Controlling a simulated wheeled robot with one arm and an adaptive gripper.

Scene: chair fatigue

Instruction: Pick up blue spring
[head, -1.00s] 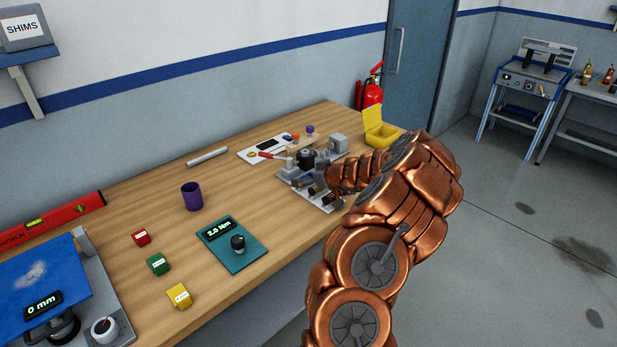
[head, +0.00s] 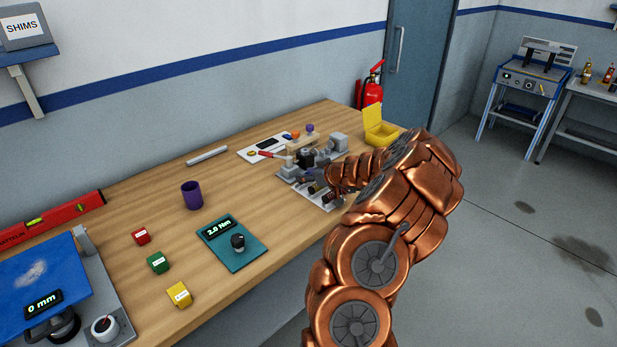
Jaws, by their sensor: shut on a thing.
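My copper arm reaches over the right part of the workbench. My gripper (head: 318,188) is small and dark in the head view, low over the near side of a grey metal fixture (head: 338,143). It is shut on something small. A small dark bluish piece (head: 309,174) shows at the fingers and looks like the blue spring, but its coils are too small to make out. My arm hides part of the fixture. A tan block (head: 303,143) stands up over the fixture's dark middle part.
A yellow open box (head: 380,128) stands right behind the fixture. A white board (head: 262,149) with small parts lies to its left. A purple cup (head: 192,195), a teal torque pad (head: 236,247) and red, green and yellow blocks stand further left. The bench between is clear.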

